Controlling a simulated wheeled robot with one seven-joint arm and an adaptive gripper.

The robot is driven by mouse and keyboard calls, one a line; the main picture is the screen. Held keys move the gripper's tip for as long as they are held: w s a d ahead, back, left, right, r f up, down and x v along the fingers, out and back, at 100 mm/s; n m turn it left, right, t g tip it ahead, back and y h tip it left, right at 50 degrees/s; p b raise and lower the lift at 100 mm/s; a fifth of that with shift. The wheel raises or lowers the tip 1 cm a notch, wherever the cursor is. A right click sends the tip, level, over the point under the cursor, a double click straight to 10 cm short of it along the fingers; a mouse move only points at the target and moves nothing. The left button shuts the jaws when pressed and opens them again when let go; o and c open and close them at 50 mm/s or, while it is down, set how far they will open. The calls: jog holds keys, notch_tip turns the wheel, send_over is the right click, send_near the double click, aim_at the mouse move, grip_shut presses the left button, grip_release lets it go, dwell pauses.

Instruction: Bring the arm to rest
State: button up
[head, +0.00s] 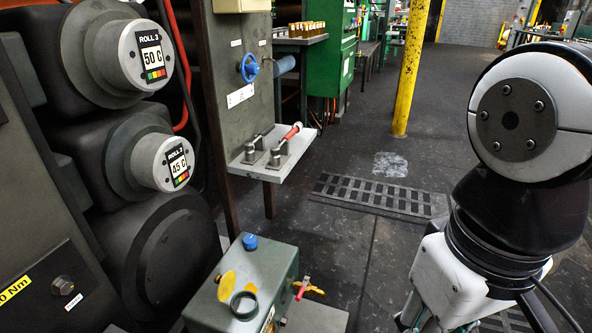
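My arm (515,180) stands at the right side of the head view, with a white and dark joint at the top and a black link bending down to a white lower section. No part of the arm that shows touches the machine parts at the left.
A grey-green box (262,270) stands low in front. A shelf (265,165) holds levers. A yellow post (410,70) rises behind; floor between is clear.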

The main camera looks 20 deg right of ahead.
dwell(0.8)
notch_tip(320, 180, up, 38)
jog(key=t+p, duration=0.4)
jog(key=p, duration=3.2)
jog(key=shift+d, duration=0.1)
